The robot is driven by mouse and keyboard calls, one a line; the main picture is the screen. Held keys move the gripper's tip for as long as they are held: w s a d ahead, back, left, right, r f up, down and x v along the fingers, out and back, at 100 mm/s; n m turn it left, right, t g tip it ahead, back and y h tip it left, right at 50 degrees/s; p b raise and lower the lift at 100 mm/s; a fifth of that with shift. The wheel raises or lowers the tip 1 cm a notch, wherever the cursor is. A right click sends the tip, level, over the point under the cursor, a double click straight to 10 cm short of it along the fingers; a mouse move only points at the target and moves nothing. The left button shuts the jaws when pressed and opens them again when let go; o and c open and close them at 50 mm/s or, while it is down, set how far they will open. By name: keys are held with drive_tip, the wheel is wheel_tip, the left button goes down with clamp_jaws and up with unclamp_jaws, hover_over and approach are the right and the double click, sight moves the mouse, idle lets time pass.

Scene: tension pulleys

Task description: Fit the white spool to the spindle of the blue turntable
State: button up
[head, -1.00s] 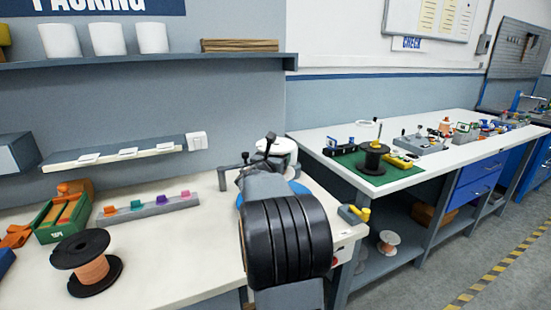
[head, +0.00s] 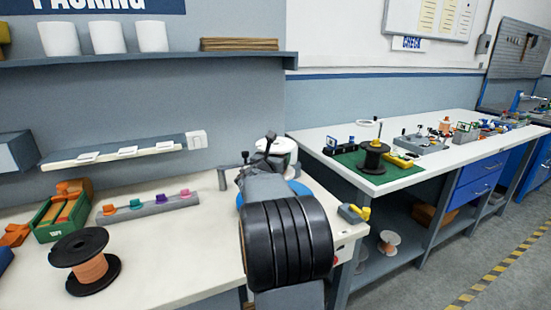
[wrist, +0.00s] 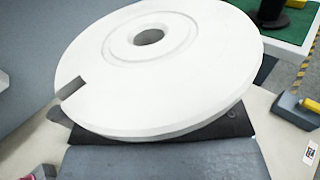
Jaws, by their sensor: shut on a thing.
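The white spool (wrist: 185,60) fills much of the wrist view, its round flange and centre hole facing the camera, slightly tilted. My gripper (wrist: 155,122) is shut on it; the fingers are mostly hidden under the flange. In the head view the white spool (head: 284,147) shows just behind my wrist, above the bench. The blue turntable (head: 299,187) lies on the bench under and behind my arm, with only parts of its rim showing. Its spindle is hidden, so I cannot tell how the spool's hole lines up with it.
A black spool with copper wire (head: 85,262), a green bin (head: 62,215) and a grey strip with coloured knobs (head: 150,206) stand left on the bench. A grey post (head: 222,180) stands left of my gripper. A yellow-handled part (head: 355,213) lies at the right edge.

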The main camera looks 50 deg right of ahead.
drive_tip(key=shift+f+b, duration=0.35)
drive_tip(key=shift+b, duration=0.15)
drive_tip(key=shift+f+b, duration=1.05)
drive_tip(key=shift+b, duration=0.1)
drive_tip(key=shift+f+b, duration=0.4)
drive_tip(key=shift+b, duration=0.25)
idle(0.6)
drive_tip(key=shift+f+b, duration=1.05)
drive_tip(key=shift+b, duration=0.1)
drive_tip(key=shift+f+b, duration=0.4)
drive_tip(key=shift+b, duration=0.2)
idle(0.5)
drive_tip(key=shift+f+b, duration=1.1)
drive_tip(key=shift+b, duration=0.1)
drive_tip(key=shift+f+b, duration=0.6)
drive_tip(key=shift+f, duration=0.05)
idle(0.4)
drive_tip(key=o, duration=1.4)
